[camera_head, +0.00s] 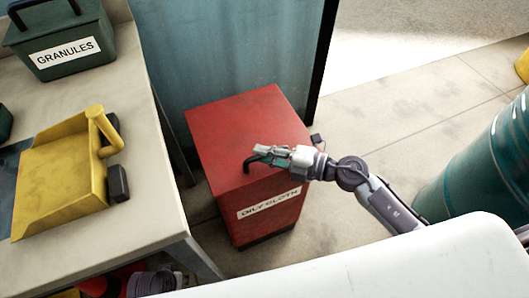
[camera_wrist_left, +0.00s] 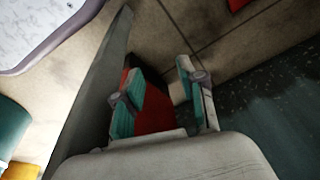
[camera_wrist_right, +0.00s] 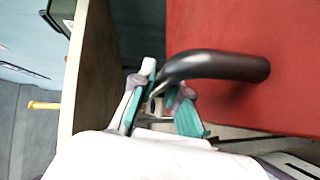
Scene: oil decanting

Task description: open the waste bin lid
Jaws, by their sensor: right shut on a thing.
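The red waste bin (camera_head: 245,150) stands on the floor in the middle of the head view, with an "OILY CLOTH" label on its front. Its flat red lid (camera_head: 240,115) lies closed on top. A black curved handle (camera_head: 249,163) sticks out at the front of the lid and shows large in the right wrist view (camera_wrist_right: 220,65). My right gripper (camera_head: 271,154) is shut on the free end of this handle; its fingers (camera_wrist_right: 158,94) sit around it. My left gripper (camera_wrist_left: 160,97) has its fingers apart, with nothing seen between them; it is not clear in the head view.
A table (camera_head: 150,220) at the left bears a yellow dustpan (camera_head: 60,180) and a green "GRANULES" box (camera_head: 65,45). A blue-grey cabinet (camera_head: 230,45) stands close behind the bin. A teal drum (camera_head: 480,165) stands at the right, with bare floor (camera_head: 385,125) between.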

